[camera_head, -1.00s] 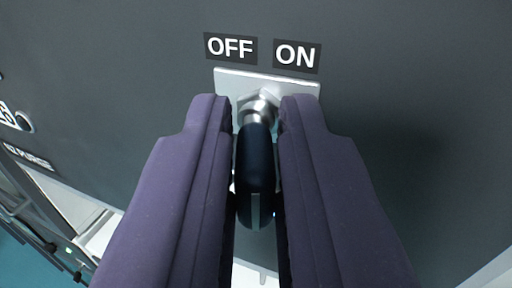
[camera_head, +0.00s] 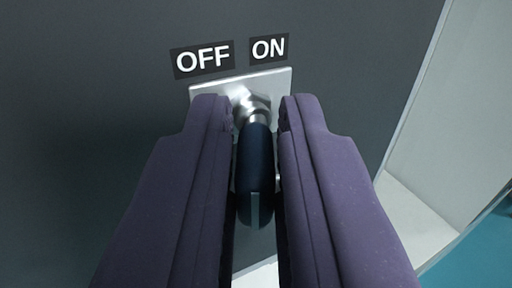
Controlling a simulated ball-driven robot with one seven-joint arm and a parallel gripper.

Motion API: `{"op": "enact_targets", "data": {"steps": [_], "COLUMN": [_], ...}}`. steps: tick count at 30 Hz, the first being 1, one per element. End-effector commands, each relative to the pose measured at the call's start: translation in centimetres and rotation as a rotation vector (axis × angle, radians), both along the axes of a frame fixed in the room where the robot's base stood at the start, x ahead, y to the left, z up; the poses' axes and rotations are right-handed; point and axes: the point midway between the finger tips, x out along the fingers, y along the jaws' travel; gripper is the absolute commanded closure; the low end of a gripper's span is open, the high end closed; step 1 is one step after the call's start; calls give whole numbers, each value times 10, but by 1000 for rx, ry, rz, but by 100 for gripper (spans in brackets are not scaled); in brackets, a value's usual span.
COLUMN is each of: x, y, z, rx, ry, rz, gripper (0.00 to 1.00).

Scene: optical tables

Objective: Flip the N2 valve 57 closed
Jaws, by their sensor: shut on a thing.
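The valve is a toggle lever with a dark blue handle (camera_head: 256,172) on a silver stem. It sits on a silver plate (camera_head: 270,83) fixed to a dark grey panel. An OFF label (camera_head: 202,59) is above the plate at the left and an ON label (camera_head: 269,48) at the right. My gripper (camera_head: 254,112) has its two purple fingers on either side of the handle and is shut on it. The fingers hide the handle's sides and much of the plate. The number 57 does not show in this view.
The dark panel (camera_head: 80,130) fills the left and middle. Its right edge shows, with a pale grey surface (camera_head: 455,120) beyond it and a teal area (camera_head: 490,250) at the lower right.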

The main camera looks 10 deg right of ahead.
Motion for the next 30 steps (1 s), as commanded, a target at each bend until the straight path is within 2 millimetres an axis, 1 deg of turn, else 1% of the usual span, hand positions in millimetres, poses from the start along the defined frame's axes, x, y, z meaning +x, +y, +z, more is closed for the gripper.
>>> {"op": "enact_targets", "data": {"steps": [1, 8, 22, 23, 24, 25, 30], "x": [1, 1, 1, 1, 1, 1, 1], "y": [1, 3, 4, 4, 4, 4, 4], "z": [2, 1, -1, -1, -1, -1, 0], "rx": [-1, -1, -1, -1, -1, -1, -1], "ry": [1, 0, 1, 1, 1, 1, 1], "rz": [-18, -77, -89, -89, -89, -89, -89], "gripper": [100, 100, 100, 79, 70, 63, 63]}}
